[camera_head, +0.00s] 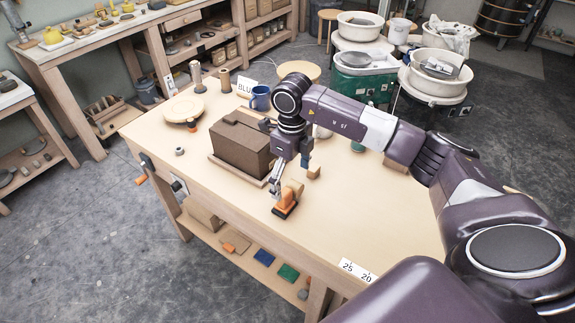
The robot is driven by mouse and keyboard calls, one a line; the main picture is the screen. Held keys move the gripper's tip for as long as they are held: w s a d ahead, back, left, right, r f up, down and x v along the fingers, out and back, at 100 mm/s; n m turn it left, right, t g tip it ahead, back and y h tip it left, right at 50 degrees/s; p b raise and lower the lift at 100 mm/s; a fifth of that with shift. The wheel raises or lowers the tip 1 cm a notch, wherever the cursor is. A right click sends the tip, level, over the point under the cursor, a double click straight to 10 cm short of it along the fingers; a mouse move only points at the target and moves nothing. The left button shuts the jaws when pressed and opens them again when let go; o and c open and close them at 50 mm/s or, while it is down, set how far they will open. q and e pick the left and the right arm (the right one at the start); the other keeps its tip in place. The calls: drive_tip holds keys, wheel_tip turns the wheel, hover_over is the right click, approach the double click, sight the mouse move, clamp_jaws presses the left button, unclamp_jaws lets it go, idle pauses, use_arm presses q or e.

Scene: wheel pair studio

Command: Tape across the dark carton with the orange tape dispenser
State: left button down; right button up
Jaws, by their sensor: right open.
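The dark brown carton (237,143) sits on a light board on the wooden worktable, left of my right arm. The orange tape dispenser (287,200) stands on the tabletop near the carton's right front corner. My right gripper (291,176) is open and points down just above and behind the dispenser. One finger hangs beside the dispenser's left rear side; whether it touches cannot be told. My left gripper is not in view.
A blue mug (260,98), a round wooden plate (184,108) and cylinders stand behind the carton. A small tan block (314,172) is right of the gripper. The front tabletop (340,220) is clear.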

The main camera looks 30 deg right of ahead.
sight(290, 188)
wheel_tip(290, 188, down, 3)
drive_tip(key=shift+w+r+p, duration=0.1)
drive_tip(key=shift+w+p, duration=0.05)
drive_tip(key=shift+p, duration=0.15)
drive_tip(key=shift+w+f, duration=0.2)
drive_tip(key=shift+f, duration=0.75)
drive_tip(key=c, duration=0.5)
drive_tip(key=shift+c, duration=1.3)
drive_tip(key=c, duration=0.5)
drive_tip(key=o, duration=0.5)
drive_tip(key=c, duration=0.6)
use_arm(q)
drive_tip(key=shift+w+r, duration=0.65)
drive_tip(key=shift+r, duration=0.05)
